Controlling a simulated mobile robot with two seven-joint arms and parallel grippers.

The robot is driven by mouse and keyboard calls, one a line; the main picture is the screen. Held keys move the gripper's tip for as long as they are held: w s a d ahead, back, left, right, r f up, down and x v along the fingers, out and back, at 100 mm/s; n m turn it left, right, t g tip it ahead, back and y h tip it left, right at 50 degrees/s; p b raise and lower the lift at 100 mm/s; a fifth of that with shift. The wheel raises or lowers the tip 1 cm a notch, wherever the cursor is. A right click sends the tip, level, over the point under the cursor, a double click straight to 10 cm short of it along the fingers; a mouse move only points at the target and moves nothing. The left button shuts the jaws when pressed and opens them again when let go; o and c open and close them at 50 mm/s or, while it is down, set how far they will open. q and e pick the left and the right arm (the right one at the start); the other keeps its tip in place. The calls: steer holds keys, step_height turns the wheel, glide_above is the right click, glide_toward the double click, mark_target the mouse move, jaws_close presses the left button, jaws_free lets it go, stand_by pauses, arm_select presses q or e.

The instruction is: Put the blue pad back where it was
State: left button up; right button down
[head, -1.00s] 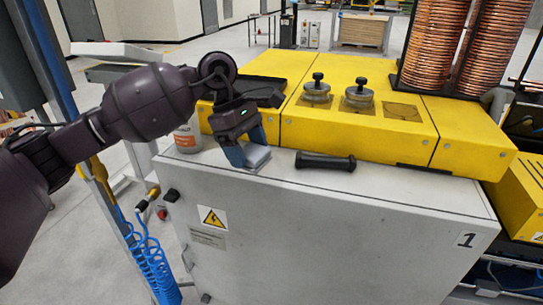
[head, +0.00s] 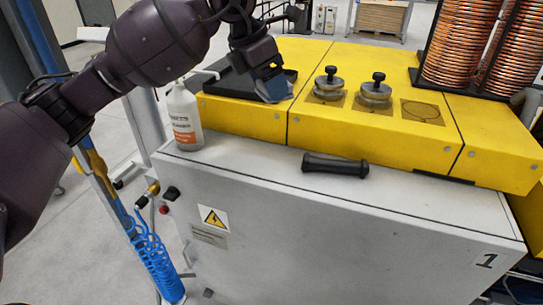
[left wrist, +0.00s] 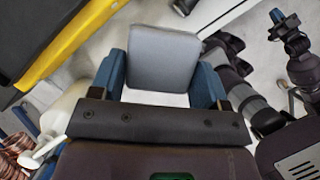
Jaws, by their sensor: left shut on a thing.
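My left gripper (head: 268,82) is shut on the blue pad, with its blue fingers on two opposite sides of it. In the left wrist view the pad (left wrist: 162,58) looks flat and grey, held between the fingertips (left wrist: 160,85). In the head view the pad (head: 284,92) is largely hidden by the fingers. The gripper is raised, in front of the right end of a black tray (head: 222,87) on the yellow housing. I cannot tell whether the pad touches the tray.
A white bottle (head: 184,118) stands on the grey cabinet (head: 330,235), left of the yellow housing (head: 370,135). A black handle (head: 335,165) lies on the cabinet. Two knobbed metal weights (head: 328,86) stand on the housing, right of the gripper. Copper coils (head: 455,45) stand behind.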

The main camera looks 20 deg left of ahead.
arm_select(q)
glide_above(274, 164)
steer(key=s+a, duration=0.1)
step_height(274, 164, down, 12)
steer(key=shift+f+p, duration=0.1)
steer(key=shift+p, duration=0.35)
steer(key=shift+f, duration=0.75)
step_height(274, 164, down, 4)
steer(key=shift+r, duration=0.1)
steer(key=o, duration=0.9)
steer(key=shift+a+r, duration=0.1)
steer(key=shift+r, duration=0.2)
steer(key=v, duration=1.1)
steer(key=shift+s+b, duration=0.2)
steer(key=shift+b, duration=0.25)
arm_select(e)
steer(key=shift+s+f, duration=0.15)
steer(key=shift+s, duration=0.15)
